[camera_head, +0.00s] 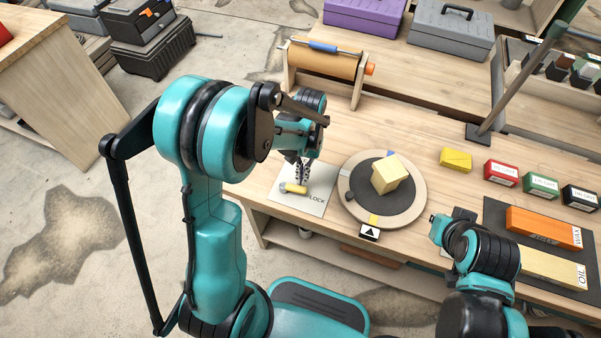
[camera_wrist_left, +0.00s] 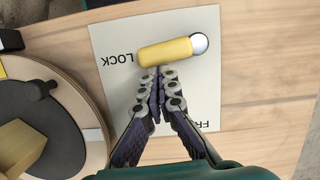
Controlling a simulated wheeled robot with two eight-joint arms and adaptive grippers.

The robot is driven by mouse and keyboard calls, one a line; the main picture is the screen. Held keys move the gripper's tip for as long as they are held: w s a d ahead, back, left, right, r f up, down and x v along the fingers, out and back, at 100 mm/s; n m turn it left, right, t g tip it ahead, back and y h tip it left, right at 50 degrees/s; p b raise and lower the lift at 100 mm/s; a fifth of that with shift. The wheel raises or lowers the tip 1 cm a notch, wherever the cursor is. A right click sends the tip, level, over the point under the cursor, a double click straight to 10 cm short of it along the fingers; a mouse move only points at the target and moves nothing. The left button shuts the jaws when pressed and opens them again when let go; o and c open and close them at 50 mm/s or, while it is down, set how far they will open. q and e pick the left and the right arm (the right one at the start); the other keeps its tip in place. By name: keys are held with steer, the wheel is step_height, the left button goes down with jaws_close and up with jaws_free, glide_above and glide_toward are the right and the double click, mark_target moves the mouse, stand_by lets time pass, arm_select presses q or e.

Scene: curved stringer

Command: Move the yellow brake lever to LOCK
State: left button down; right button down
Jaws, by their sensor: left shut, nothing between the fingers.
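The yellow brake lever (camera_head: 295,188) lies over a white label plate (camera_head: 315,178) on the bench. In the left wrist view the lever (camera_wrist_left: 166,51) runs from a silver pivot (camera_wrist_left: 199,43) towards the word LOCK, its free end close beside that word. A second word, partly hidden, starts with FR at the plate's other side. My left gripper (camera_head: 303,180) is shut and empty. In the left wrist view its fingertips (camera_wrist_left: 157,72) are right beside the lever's long side; I cannot tell whether they touch. My right arm's end (camera_head: 440,228) shows at lower right, its fingers not clear.
A round turntable (camera_head: 413,207) with a wooden block (camera_head: 389,174) stands right of the plate. A roller (camera_head: 325,60) on a wooden stand is behind. Small labelled boxes (camera_head: 501,173) and orange and tan bars (camera_head: 543,228) lie further right. A grey post (camera_head: 520,80) rises behind.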

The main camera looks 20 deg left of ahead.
arm_select(q)
steer(key=shift+s+d, duration=0.15)
steer(key=shift+s, duration=0.1)
stand_by(0.3)
stand_by(0.4)
